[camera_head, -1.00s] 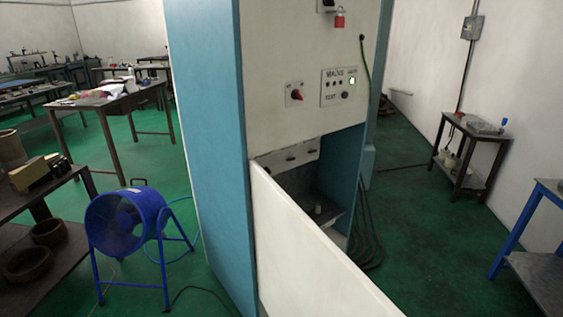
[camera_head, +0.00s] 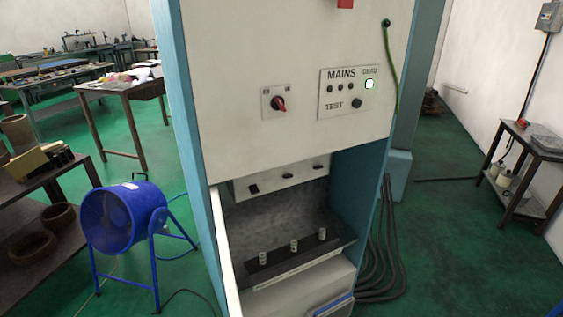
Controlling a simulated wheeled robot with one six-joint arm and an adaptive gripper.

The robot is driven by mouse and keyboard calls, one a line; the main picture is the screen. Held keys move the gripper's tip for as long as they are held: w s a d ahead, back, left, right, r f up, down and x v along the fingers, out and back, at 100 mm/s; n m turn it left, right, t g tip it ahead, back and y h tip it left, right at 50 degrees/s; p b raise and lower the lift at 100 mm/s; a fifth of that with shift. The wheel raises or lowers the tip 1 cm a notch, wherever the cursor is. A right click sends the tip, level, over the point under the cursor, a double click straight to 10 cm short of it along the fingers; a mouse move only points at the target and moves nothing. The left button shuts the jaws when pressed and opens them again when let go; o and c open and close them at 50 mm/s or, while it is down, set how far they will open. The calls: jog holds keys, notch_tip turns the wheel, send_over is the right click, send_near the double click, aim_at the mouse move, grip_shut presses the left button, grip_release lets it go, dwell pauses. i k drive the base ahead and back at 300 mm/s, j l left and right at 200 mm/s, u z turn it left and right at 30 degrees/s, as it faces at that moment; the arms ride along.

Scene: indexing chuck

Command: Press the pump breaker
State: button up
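A tall white cabinet (camera_head: 290,110) with blue sides stands in front of me, its lower compartment open. Inside, near the top, a pale strip (camera_head: 272,183) carries three small dark switches: left (camera_head: 253,188), middle (camera_head: 287,175) and right (camera_head: 318,165). The left one looks larger and darker. No labels are readable there, so I cannot tell which is the pump breaker. My gripper is not in view.
A MAINS panel (camera_head: 347,92) with a lit lamp (camera_head: 369,84) and a red rotary switch (camera_head: 278,104) sit above. Three pale posts (camera_head: 293,245) stand in the compartment. A white door edge (camera_head: 225,250) flanks its left. A blue fan (camera_head: 122,217) and black cables (camera_head: 380,265) flank the cabinet.

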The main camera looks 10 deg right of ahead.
aim_at(253, 188)
jog(key=z, duration=0.55)
jog(key=i+l+z, duration=0.1)
jog(key=z, duration=0.95)
jog(key=i+z, duration=0.1)
jog(key=z, duration=0.95)
jog(key=i+z, duration=0.1)
jog(key=z, duration=0.45)
jog(key=j+z, duration=0.1)
jog(key=z, duration=0.95)
jog(key=j+u, duration=0.4)
jog(key=j, duration=0.25)
jog(key=i+j+u, duration=0.1)
jog(key=j+u, duration=0.35)
jog(key=j, duration=0.2)
jog(key=j+u, duration=0.15)
jog(key=u, duration=1.05)
